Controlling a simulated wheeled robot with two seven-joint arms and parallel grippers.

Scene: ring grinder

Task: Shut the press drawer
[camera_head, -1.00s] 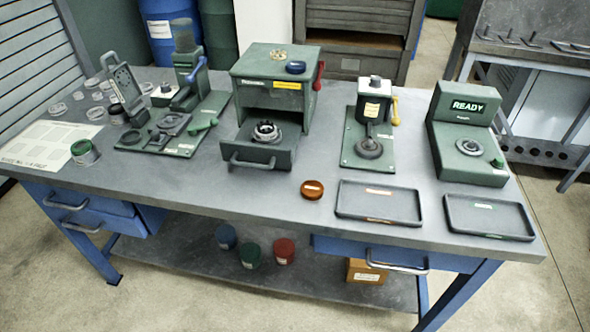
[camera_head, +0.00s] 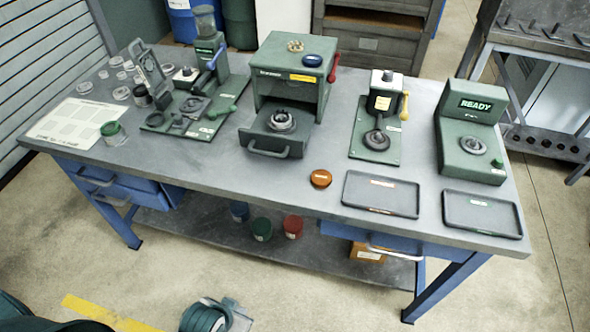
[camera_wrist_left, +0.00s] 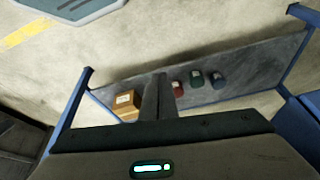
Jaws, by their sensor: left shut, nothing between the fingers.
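The green press (camera_head: 290,75) stands at the back middle of the bench in the head view. Its drawer (camera_head: 258,136) is pulled out toward me, with a handle (camera_head: 268,152) on the front. A dark ring-shaped part (camera_head: 282,121) sits in the drawer. My left gripper (camera_head: 228,316) shows at the bottom edge of the head view, low in front of the bench and well apart from the drawer. Its fingers show shut and empty in the left wrist view (camera_wrist_left: 158,92), over the lower shelf area. The drawer is not visible in that view. My right gripper is not in view.
A lever press (camera_head: 208,75) stands left of the press, and a yellow-handled station (camera_head: 376,125) and a READY unit (camera_head: 470,130) stand right. An orange puck (camera_head: 320,178) and two trays (camera_head: 381,194) lie near the front edge. Floor before the bench is clear.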

